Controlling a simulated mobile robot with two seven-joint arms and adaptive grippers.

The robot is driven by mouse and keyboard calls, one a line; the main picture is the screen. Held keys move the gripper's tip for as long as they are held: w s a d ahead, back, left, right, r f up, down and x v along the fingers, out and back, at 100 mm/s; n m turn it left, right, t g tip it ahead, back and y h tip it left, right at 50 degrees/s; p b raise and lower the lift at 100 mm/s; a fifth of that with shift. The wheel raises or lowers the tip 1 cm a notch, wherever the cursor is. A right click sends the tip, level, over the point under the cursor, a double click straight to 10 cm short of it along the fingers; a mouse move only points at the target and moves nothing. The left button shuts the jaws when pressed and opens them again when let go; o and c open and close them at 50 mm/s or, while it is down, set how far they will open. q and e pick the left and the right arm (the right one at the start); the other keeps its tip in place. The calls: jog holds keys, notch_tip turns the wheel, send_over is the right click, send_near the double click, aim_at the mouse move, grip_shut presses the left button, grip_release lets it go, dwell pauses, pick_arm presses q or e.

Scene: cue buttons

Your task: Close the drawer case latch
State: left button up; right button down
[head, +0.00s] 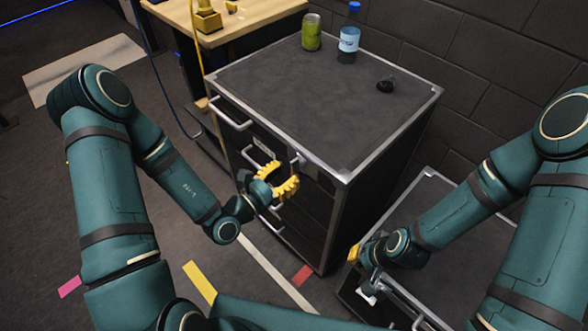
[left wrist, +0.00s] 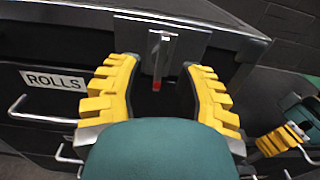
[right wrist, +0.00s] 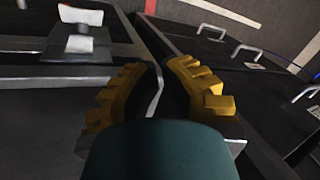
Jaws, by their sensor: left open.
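A tall dark drawer case (head: 330,95) with metal edges stands in the middle of the head view. A metal latch lever (left wrist: 160,58) with a red tip hangs on a plate at the top of its front. It also shows in the head view (head: 298,159). My left gripper (head: 279,181) is open before the case front. In the left wrist view its yellow fingers stand either side of the lever, apparently without touching it. My right gripper (head: 354,254) is beside a lower case (head: 435,225). In the right wrist view, a thin bent metal bar (right wrist: 155,90) shows between its close-set fingers; contact is unclear.
A ROLLS label (left wrist: 53,79) and several bar handles (head: 232,120) are on the tall case's front. A green can (head: 311,33), a bottle (head: 349,38) and a small black object (head: 385,86) stand on top. A wooden table (head: 250,14) is behind left.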

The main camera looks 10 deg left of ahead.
aim_at(291, 170)
pick_arm(q)
jog(key=shift+x, duration=1.6)
grip_shut()
